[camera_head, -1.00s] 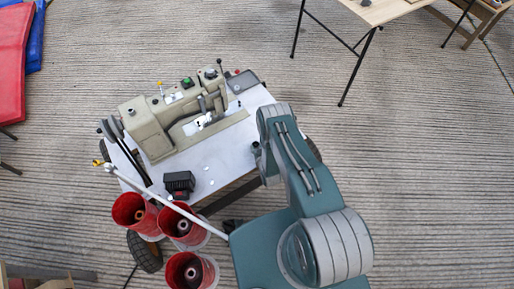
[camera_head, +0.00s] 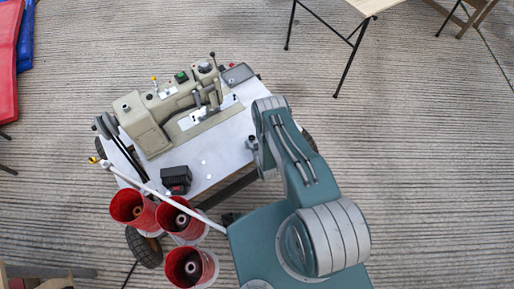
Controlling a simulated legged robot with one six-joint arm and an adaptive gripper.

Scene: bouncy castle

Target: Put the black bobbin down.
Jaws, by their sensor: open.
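My teal arm reaches up from the lower right, and its upper link ends over the right part of the white tabletop (camera_head: 212,166). My gripper is hidden behind that link, so its fingers do not show. A small dark piece (camera_head: 250,142) shows at the left of the link, over the tabletop's right side. It is too small to tell whether it is the black bobbin or part of my wrist. No other black bobbin can be made out. A beige sewing machine (camera_head: 145,128) stands on the tabletop.
A black box-like object (camera_head: 175,180) sits near the table's front edge. Several red cones of thread (camera_head: 131,208) stand at the lower left, beside a white rod (camera_head: 165,198). A wooden table (camera_head: 362,6) is at the top right. The ridged floor on the right is clear.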

